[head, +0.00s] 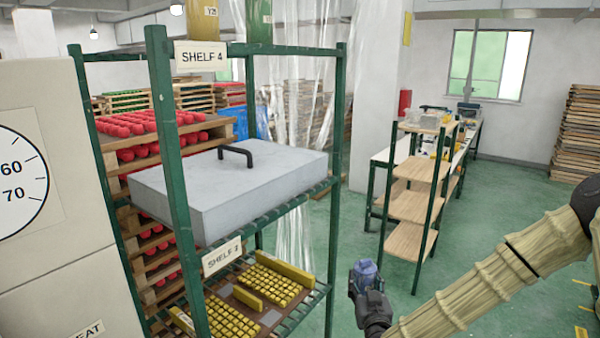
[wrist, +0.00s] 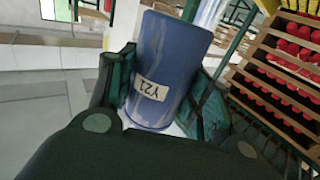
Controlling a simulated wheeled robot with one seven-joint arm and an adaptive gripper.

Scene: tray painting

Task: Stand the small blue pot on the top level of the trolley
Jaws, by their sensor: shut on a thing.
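The small blue pot (wrist: 170,65) is held between the fingers of my gripper (wrist: 160,100). It has a pale label reading "Y21" and looks tilted in the wrist view. In the head view the pot (head: 366,272) sits in my gripper (head: 368,290), low and right of the green rack, above the floor. The trolley (head: 420,190) with green posts and wooden levels stands behind and to the right of my gripper. Its top level (head: 422,128) bears a clear container. The pot is apart from the trolley.
A green rack (head: 165,130) with a grey lidded block (head: 230,185) and yellow pieces (head: 265,285) stands at left. Red items (head: 140,125) on wooden racks are behind it. A long table (head: 385,155) is behind the trolley. The green floor (head: 500,190) right of the trolley is clear.

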